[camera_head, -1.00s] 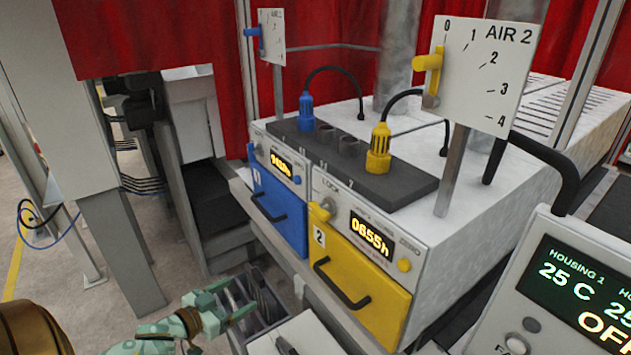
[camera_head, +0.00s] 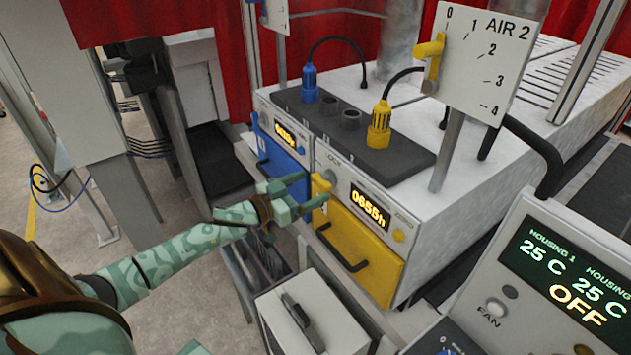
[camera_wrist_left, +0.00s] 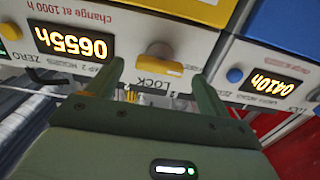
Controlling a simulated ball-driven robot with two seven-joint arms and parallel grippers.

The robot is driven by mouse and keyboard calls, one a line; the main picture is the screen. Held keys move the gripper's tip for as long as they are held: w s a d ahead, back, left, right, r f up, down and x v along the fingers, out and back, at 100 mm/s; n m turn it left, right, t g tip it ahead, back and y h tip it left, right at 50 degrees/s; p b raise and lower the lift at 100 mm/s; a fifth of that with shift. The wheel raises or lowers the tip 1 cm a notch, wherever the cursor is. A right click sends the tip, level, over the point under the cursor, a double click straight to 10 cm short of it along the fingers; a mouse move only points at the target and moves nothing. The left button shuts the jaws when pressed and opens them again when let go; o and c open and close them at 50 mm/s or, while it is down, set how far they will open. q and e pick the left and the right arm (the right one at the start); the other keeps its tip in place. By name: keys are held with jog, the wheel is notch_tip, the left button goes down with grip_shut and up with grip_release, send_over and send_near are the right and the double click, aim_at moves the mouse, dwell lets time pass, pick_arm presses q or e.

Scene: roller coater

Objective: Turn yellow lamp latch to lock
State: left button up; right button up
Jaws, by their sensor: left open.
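The yellow lamp latch (camera_head: 320,187) is on the grey front panel of the yellow lamp unit, left of the 0655h display. In the head view my left gripper (camera_head: 313,190) is in front of it and partly covers it. In the left wrist view the latch (camera_wrist_left: 164,60) shows as a yellow knob by the word LOCK, upside down. The open fingers of my left gripper (camera_wrist_left: 161,80) point at the panel, one on either side of the latch, with gaps showing. Contact cannot be told. My right gripper is not in view.
The yellow drawer (camera_head: 368,250) with a black handle is below the latch. The blue drawer (camera_head: 278,150) is beside it on the left. A grey box with a handle (camera_head: 302,320) stands below, and a control panel (camera_head: 570,275) is at the right.

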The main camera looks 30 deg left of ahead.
aim_at(325, 180)
pick_arm(q)
jog(key=shift+x, duration=1.3)
jog(key=c, duration=1)
